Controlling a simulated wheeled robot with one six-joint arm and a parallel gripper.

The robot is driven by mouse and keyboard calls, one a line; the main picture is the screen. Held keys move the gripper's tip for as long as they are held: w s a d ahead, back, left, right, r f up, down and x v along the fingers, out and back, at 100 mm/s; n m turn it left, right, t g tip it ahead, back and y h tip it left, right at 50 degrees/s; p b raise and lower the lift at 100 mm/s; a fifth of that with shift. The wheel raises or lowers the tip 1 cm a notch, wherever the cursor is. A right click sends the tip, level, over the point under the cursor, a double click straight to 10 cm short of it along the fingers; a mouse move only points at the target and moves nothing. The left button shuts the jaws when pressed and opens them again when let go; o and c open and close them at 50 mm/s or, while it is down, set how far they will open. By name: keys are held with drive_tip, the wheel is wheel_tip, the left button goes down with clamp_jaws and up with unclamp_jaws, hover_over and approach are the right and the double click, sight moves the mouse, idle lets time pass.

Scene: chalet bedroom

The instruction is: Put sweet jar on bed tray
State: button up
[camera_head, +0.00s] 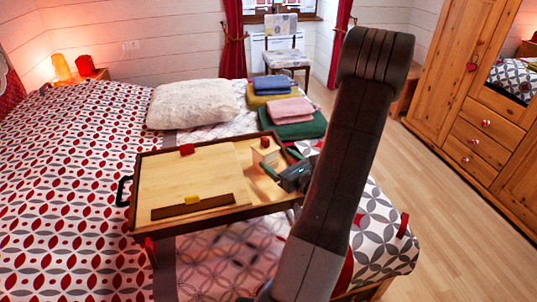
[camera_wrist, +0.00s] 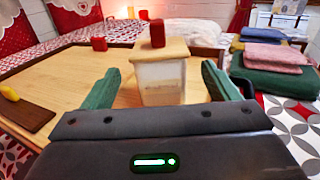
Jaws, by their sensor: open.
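The sweet jar (camera_head: 265,157) is a pale box-shaped jar with a wooden lid and red knob. It stands upright on the bed tray (camera_head: 163,176), near the tray's right edge. In the wrist view the jar (camera_wrist: 161,83) is straight ahead, between the two green fingers. My gripper (camera_head: 281,162) is open at the tray's right side, with its fingertips towards the jar. In the wrist view gaps show between the jar and both fingers of my gripper (camera_wrist: 160,72).
The tray carries a red block (camera_head: 187,150) at the back and a brown bar (camera_head: 170,210) with a yellow piece at the front. A fluffy pillow (camera_head: 193,103) and folded towels (camera_head: 290,112) lie behind it. The tray's middle is clear.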

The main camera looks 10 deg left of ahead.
drive_tip(key=shift+v, duration=1.75)
